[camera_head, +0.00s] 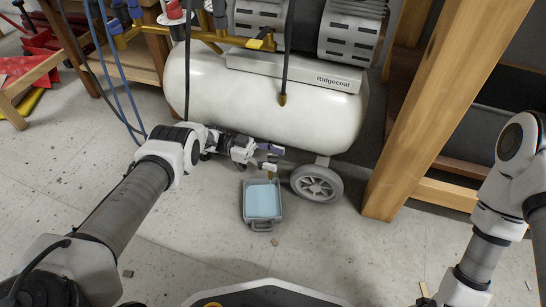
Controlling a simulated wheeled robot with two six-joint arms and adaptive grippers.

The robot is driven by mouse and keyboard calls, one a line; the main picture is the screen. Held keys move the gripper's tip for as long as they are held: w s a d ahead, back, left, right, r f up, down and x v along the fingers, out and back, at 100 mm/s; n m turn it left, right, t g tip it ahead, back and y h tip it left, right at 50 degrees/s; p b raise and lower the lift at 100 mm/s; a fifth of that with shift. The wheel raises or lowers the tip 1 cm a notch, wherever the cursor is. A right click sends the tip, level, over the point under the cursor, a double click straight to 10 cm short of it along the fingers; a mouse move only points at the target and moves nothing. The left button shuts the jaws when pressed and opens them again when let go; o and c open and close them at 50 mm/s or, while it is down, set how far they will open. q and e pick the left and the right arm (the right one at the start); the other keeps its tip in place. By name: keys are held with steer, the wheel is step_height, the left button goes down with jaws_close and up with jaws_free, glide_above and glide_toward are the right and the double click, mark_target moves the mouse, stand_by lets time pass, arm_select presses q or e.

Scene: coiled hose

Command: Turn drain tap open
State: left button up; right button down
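The white compressor tank (265,100) labelled Ridgecoat lies across the upper middle. My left gripper (268,156) reaches in from the left, low under the tank's front. A small brass piece (270,176), which looks like part of the drain tap, shows just below its fingertips. A small purple piece shows at the fingertips; I cannot tell if it is the tap's lever or part of the gripper. The gripper hides most of the tap, so its handle position and any grip on it are unclear. My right arm is at the right edge; its gripper is out of view.
A grey tray (247,213) with a light blue inside sits on the floor below the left gripper. A tank wheel (317,184) is just right of it. A wooden post (440,110) stands further right. Blue hoses (117,62) hang at left. The floor in front is mostly clear.

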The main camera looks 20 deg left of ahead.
arm_select(q)
steer(key=shift+n+t, duration=0.3)
steer(key=shift+t, duration=0.2)
arm_select(e)
steer(key=shift+r, duration=0.1)
